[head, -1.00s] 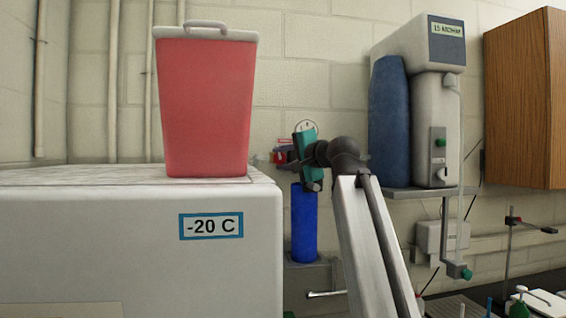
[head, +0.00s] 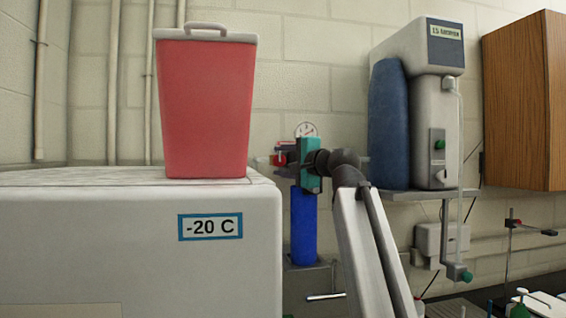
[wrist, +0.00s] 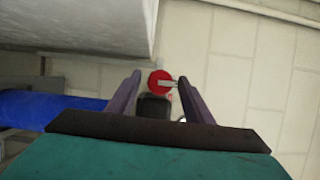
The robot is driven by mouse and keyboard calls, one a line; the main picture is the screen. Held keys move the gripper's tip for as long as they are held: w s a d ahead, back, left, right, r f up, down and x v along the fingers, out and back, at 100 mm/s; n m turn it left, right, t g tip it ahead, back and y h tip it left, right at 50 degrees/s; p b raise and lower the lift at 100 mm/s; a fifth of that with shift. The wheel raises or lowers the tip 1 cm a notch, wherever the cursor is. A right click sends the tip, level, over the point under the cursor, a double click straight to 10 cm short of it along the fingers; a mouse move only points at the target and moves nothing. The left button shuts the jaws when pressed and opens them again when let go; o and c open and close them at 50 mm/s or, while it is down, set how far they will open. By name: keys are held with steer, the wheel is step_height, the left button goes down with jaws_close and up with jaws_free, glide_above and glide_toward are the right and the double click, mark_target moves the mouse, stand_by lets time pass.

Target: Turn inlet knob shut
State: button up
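The red inlet knob (wrist: 158,80) shows in the wrist view between the two finger ends of my gripper (wrist: 160,84), with a pale bar across its face. Gaps show on both sides of it, so the fingers look open and not closed on it. In the head view the red knob (head: 279,159) is at the left end of my gripper (head: 287,158), which points left above the blue cylinder (head: 304,226). How deep the knob sits between the fingers is hard to tell.
A white freezer box (head: 120,240) marked -20 C stands at the left, with a red bin (head: 205,105) on top. A round gauge (head: 306,130) is behind my gripper. A water purifier (head: 435,120) hangs on the wall at the right, beside a wooden cabinet (head: 525,100).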

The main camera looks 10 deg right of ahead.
stand_by(0.3)
steer(key=b+v, duration=0.1)
steer(key=v, duration=1.2)
steer(key=shift+s+b, duration=0.4)
steer(key=shift+d, duration=0.1)
